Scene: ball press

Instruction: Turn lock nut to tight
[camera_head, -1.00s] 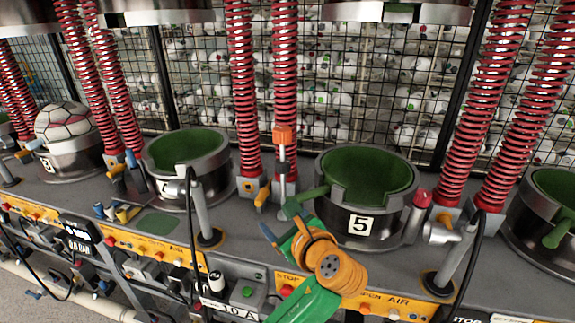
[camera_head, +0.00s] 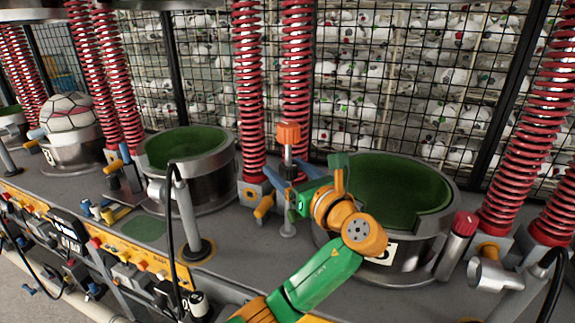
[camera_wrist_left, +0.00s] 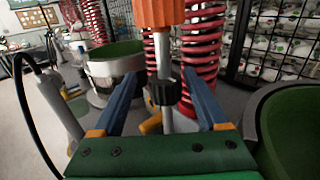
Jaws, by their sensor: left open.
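The lock nut (camera_wrist_left: 168,91) is a dark ribbed collar on a thin grey upright post (camera_wrist_left: 163,58), seen in the left wrist view. An orange cap (camera_head: 289,133) tops the post, which stands between two press moulds; the cap also shows in the left wrist view (camera_wrist_left: 158,14). My left gripper (camera_head: 289,172) is at the post, with its blue fingers on either side. In the left wrist view my left gripper (camera_wrist_left: 163,82) is open, and the nut sits between the fingers with gaps on both sides. In the head view the fingers and post largely hide the nut. My right gripper is not in view.
A green-lined mould (camera_head: 445,245) stands right of the post, partly behind my left arm. Another mould (camera_head: 215,185) is to the left. Red springs (camera_head: 247,95) rise close behind the post. A grey post with a black cable (camera_head: 188,215) stands in front at left.

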